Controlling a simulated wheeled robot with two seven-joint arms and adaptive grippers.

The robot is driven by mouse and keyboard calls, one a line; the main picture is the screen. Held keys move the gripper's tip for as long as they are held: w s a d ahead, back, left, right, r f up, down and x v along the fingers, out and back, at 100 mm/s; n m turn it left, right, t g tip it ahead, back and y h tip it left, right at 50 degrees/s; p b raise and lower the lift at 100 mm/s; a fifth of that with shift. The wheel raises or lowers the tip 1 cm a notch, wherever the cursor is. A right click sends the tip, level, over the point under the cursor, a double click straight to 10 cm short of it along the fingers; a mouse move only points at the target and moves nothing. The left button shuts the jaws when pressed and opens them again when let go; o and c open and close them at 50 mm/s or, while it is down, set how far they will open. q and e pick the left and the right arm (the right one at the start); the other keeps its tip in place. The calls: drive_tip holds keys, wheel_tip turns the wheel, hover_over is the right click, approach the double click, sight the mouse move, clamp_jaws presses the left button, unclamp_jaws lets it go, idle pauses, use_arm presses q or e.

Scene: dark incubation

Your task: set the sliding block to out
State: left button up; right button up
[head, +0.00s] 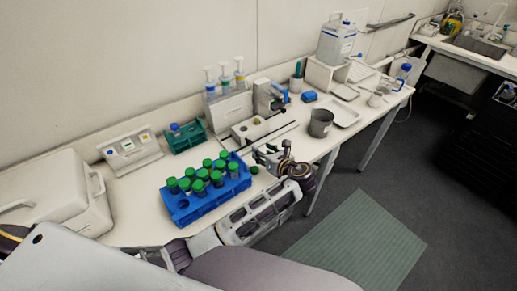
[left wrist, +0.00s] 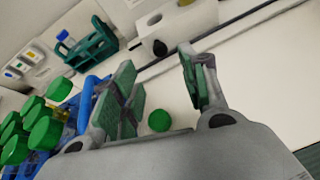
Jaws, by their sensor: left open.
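The sliding block looks to be the white block (head: 250,129) with a dark round opening, beside a thin rail on the bench in the head view. In the left wrist view this white block (left wrist: 172,28) stands at the top, beyond my fingertips. My left gripper (head: 270,154) is open and empty over the bench, on the near side of the block and apart from it. Its two green-padded fingers (left wrist: 160,75) are spread in the left wrist view. I cannot tell which end of the rail counts as out. My right gripper does not show.
A blue rack (head: 205,205) of green-capped tubes stands left of my left gripper. A loose green cap (left wrist: 159,121) lies on the bench near the fingers. A grey cup (head: 320,123) stands to the right, a teal rack (head: 187,141) behind left. Bare bench lies around the rail.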

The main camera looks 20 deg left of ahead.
use_arm(q)
drive_tip(key=shift+v, duration=1.2)
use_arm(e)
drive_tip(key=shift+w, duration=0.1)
